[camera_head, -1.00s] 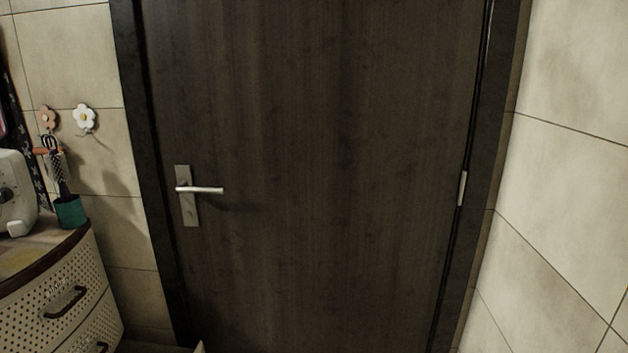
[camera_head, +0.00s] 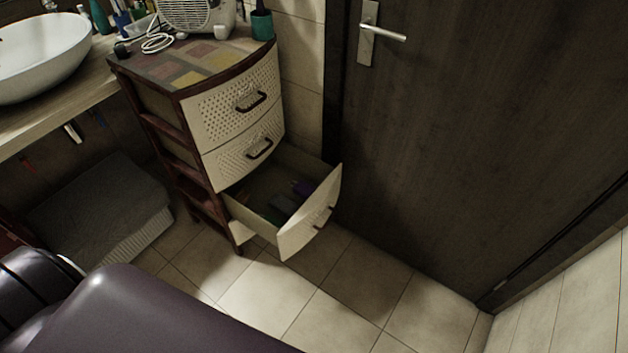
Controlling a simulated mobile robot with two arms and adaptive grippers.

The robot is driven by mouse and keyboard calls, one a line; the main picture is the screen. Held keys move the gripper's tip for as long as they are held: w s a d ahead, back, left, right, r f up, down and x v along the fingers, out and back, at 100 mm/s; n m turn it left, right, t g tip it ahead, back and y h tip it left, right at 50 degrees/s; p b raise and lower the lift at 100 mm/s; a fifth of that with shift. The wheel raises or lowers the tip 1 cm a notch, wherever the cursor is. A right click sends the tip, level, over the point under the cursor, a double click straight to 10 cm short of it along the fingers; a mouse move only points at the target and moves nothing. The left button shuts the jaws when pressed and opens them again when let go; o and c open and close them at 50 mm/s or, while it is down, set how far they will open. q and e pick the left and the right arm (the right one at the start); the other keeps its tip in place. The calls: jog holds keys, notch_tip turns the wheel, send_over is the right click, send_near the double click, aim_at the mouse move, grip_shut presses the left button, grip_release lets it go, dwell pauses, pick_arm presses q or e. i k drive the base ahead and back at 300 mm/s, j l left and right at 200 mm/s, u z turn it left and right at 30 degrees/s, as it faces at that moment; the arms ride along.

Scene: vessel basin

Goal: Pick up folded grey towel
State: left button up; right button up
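What looks like the folded grey towel (camera_head: 95,205) lies low under the sink counter, at the left of the head view. Its top is dark grey and textured, and its lighter ribbed side faces the drawer unit. It is in shadow, so I cannot tell whether it is one towel or a stack. A smooth dark purple arm part of mine crosses the lower left, in front of the towel's near side. Neither gripper shows in the view.
The white basin (camera_head: 40,55) sits on the counter above. A dark door (camera_head: 480,120) is at right. Tiled floor (camera_head: 330,300) lies clear before it.

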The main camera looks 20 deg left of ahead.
aim_at(281, 204)
jog(key=u, duration=0.7)
